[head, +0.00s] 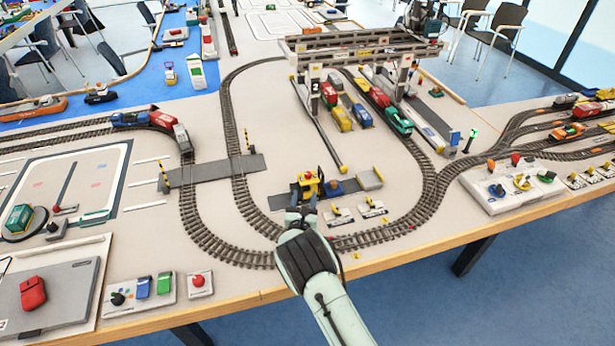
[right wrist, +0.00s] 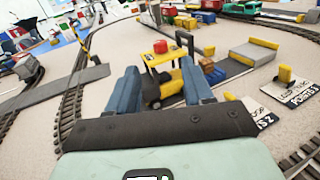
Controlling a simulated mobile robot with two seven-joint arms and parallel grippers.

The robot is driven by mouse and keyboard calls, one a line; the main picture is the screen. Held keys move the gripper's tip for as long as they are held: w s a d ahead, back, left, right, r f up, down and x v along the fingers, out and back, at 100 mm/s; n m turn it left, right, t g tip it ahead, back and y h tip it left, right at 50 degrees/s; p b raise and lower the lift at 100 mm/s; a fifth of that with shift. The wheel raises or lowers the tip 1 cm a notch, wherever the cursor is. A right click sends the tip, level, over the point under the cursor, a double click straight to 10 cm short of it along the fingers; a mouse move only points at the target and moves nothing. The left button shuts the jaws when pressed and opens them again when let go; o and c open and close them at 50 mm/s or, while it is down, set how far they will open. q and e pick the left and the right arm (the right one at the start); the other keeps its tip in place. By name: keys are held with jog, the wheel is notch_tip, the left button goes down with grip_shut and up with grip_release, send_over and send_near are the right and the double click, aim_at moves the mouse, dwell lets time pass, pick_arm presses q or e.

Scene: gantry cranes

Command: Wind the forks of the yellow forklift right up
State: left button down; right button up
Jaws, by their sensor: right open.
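The yellow forklift (head: 306,187) stands on the table inside the loop of track, and in the right wrist view (right wrist: 170,76) it shows a yellow roof with a red knob (right wrist: 160,46) on top. Its forks are hidden or too small to tell. My right gripper (head: 301,214) is just on the near side of the forklift. In the right wrist view its two blue fingers (right wrist: 160,84) are apart, with the forklift showing between and beyond them. I cannot tell whether they touch it. My left gripper is not in view.
A blue block (head: 333,188) and a grey ramp (head: 370,179) stand right of the forklift. Small point levers (head: 373,208) are near it. The gantry crane (head: 365,48) stands behind. Curved track (head: 230,249) surrounds the area. A control box (head: 512,185) is at right.

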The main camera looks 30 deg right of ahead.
aim_at(308, 176)
jog(key=p+x, duration=0.2)
jog(key=x, duration=0.7)
jog(key=shift+w+p, duration=0.2)
jog(key=shift+p, duration=0.1)
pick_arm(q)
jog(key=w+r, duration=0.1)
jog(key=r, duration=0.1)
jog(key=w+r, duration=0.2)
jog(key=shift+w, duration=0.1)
pick_arm(e)
jog(key=shift+s, duration=0.1)
jog(key=shift+c, duration=0.6)
grip_shut()
